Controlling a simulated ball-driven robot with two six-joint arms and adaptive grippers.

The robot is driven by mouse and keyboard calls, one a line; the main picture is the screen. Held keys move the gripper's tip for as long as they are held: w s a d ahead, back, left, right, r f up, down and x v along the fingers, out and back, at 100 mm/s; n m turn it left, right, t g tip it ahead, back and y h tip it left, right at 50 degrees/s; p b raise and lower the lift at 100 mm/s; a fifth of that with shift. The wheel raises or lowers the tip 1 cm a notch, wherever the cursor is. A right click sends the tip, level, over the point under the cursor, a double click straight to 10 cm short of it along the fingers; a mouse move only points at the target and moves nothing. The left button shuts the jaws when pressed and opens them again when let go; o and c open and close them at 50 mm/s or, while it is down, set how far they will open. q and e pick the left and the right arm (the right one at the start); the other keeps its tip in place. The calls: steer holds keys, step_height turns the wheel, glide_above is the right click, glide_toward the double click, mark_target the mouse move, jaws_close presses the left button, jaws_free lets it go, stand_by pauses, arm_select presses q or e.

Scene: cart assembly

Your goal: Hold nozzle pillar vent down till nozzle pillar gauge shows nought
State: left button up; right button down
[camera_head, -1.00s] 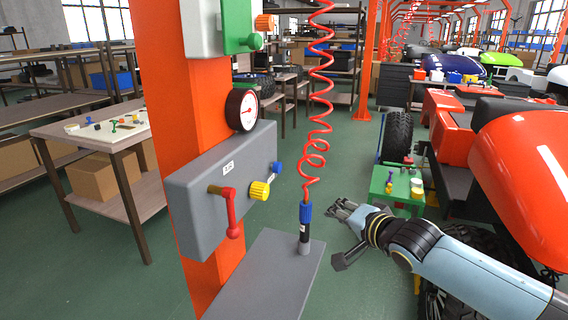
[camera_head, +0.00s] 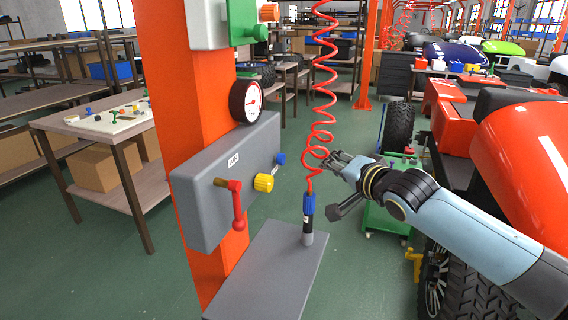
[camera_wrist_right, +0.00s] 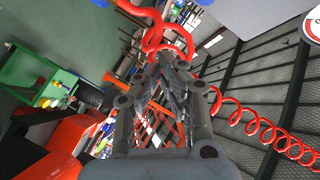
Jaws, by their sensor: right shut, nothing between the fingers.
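The orange nozzle pillar (camera_head: 172,110) stands left of centre in the head view. Its round gauge (camera_head: 251,101) has a white face and dark rim; its reading is too small to tell. Below it a grey box (camera_head: 215,165) carries a red lever (camera_head: 238,207), a yellow knob (camera_head: 263,183) and a small blue knob (camera_head: 280,158). No part is legibly marked as the vent. My right gripper (camera_head: 340,163) is shut and empty, right of the box and apart from it, by the red coiled hose. It also shows in the right wrist view (camera_wrist_right: 170,60). My left gripper is not in view.
The red coiled hose (camera_head: 322,92) hangs down to a blue-and-black nozzle (camera_head: 308,215) standing on a grey ledge (camera_head: 268,272). A green cart (camera_head: 383,219) is behind my right arm. A red vehicle (camera_head: 525,150) is at the right. A workbench (camera_head: 80,122) is at the left.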

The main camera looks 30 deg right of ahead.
mark_target(281, 159)
steer(key=w+a+b, duration=0.1)
steer(key=w+a, duration=0.1)
steer(key=w+a+b, duration=0.1)
steer(key=w, duration=0.1)
steer(key=shift+w+a, duration=0.2)
steer(key=shift+a, duration=0.2)
steer(key=shift+w+a, duration=0.4)
steer(key=shift+w, duration=0.1)
stand_by(0.6)
steer(key=shift+w+a, duration=0.1)
steer(key=shift+w+a, duration=0.2)
steer(key=shift+w+a, duration=0.3)
steer(key=shift+w, duration=0.05)
stand_by(1.0)
steer(key=shift+s+d, duration=0.1)
stand_by(0.4)
steer(key=shift+s+d+p, duration=0.5)
steer(key=shift+s+p, duration=0.1)
steer(key=shift+p, duration=0.1)
